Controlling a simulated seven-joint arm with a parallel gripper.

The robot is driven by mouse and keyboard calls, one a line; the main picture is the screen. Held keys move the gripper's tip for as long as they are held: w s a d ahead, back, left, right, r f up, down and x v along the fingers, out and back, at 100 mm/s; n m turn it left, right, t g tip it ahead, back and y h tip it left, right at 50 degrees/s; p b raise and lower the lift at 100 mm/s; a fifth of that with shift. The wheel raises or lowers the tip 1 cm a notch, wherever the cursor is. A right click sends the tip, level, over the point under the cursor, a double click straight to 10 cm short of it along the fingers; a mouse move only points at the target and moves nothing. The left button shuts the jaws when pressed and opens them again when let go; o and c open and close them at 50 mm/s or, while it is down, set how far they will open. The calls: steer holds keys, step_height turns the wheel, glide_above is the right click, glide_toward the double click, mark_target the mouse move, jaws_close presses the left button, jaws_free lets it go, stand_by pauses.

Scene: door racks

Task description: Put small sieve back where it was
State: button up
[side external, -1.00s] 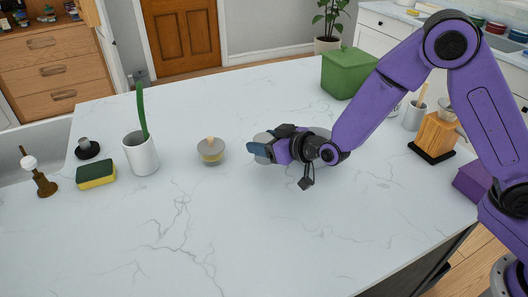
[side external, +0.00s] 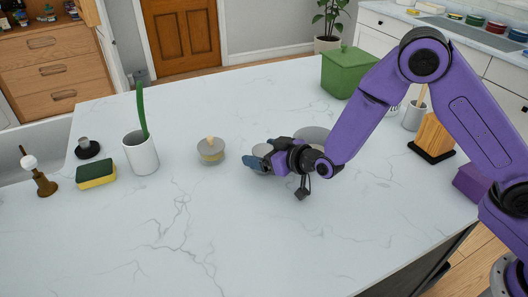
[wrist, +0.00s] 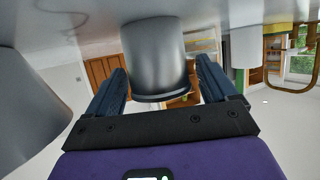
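A small grey metal cylinder stands between my fingers in the wrist view (wrist: 157,55); its pale rim shows behind my gripper in the side view (side external: 262,150). I cannot tell whether this is the small sieve, as no mesh or handle shows. My gripper (side external: 262,164) is low over the middle of the counter. In the wrist view its two fingers (wrist: 157,88) are spread, one on each side of the cylinder; contact is not clear. No other sieve can be made out; my arm hides part of the right side.
A larger grey round vessel (side external: 313,133) stands just behind my gripper. A lidded jar (side external: 211,150), white cup (side external: 141,153) and sponge (side external: 96,174) are left. A green bin (side external: 348,70) and wooden block (side external: 433,135) are right. The front counter (side external: 230,240) is clear.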

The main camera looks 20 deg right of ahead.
steer(key=shift+r, duration=0.2)
steer(key=v, duration=1.2)
steer(key=shift+d, duration=0.1)
steer(key=s+d+r+n+g, duration=0.1)
steer(key=s+d+n+g, duration=0.1)
steer(key=s+g, duration=0.45)
steer(key=s+d+n+g, duration=0.2)
steer(key=s+n+g, duration=0.1)
steer(key=s, duration=0.7)
steer(key=s+d+r+n+g+h, duration=0.1)
steer(key=s+d+r+h, duration=0.1)
steer(key=s+d, duration=0.4)
steer(key=s+d+r+n+g+h, duration=0.2)
steer(key=s+d, duration=0.4)
steer(key=d, duration=0.2)
steer(key=shift+d+h, duration=0.15)
steer(key=shift+h, duration=0.15)
